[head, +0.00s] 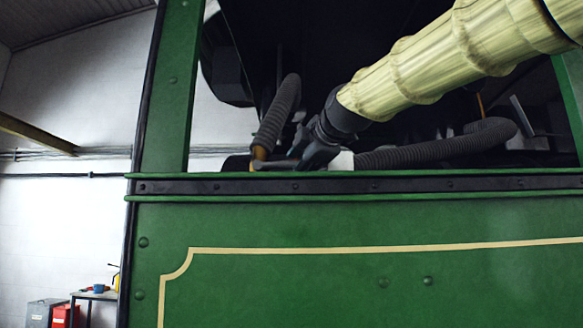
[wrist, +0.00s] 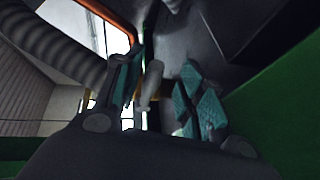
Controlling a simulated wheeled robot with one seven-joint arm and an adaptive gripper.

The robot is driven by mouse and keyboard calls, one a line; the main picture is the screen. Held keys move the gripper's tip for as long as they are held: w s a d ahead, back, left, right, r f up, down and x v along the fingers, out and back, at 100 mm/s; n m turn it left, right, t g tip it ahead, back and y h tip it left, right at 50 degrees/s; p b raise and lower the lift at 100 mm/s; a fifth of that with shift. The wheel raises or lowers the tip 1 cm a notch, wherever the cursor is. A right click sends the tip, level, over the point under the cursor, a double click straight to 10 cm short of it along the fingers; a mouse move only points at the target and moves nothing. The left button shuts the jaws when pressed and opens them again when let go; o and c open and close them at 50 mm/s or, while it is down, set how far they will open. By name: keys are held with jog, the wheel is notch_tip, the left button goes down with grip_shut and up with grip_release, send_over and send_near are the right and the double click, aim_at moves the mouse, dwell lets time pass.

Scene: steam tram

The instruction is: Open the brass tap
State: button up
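My gripper (head: 292,157) reaches through the window opening of the green tram side, low down near the sill. In the wrist view my gripper (wrist: 162,72) is open, with its teal finger pads spread apart. A pale, slim handle-like piece (wrist: 151,82) shows in the gap between the fingers, nearer the left one; I cannot tell whether it touches. It may be part of the tap. In the head view a small brass-coloured piece (head: 258,154) stands just left of the fingers, below a grey hose. The tap's full shape is not clear; fingers and shadow hide parts of it.
Ribbed grey hoses (head: 277,112) and (head: 440,155) flank my gripper inside the dark cab. The black sill rail (head: 420,186) runs just below it. A green post (head: 168,90) bounds the opening at left. A small workbench (head: 95,295) stands far off at lower left.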

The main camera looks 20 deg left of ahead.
aim_at(287, 162)
jog(key=a+p, duration=0.1)
jog(key=s+a+r, duration=0.1)
jog(key=shift+s+a+r+p, duration=0.15)
jog(key=shift+s+a+p, duration=0.05)
jog(key=shift+a+p, duration=0.15)
jog(key=w, duration=0.1)
jog(key=w+f, duration=0.1)
jog(key=w, duration=0.2)
jog(key=shift+w+a+f+p, duration=0.1)
jog(key=shift+a+f+p, duration=0.2)
jog(key=shift+a+f, duration=0.05)
jog(key=shift+s+a+r, duration=0.1)
jog(key=shift+s+r, duration=0.25)
jog(key=shift+s, duration=0.7)
jog(key=shift+c, duration=0.6)
jog(key=shift+w+f, duration=0.2)
jog(key=shift+w, duration=0.3)
jog(key=c, duration=0.7)
grip_shut()
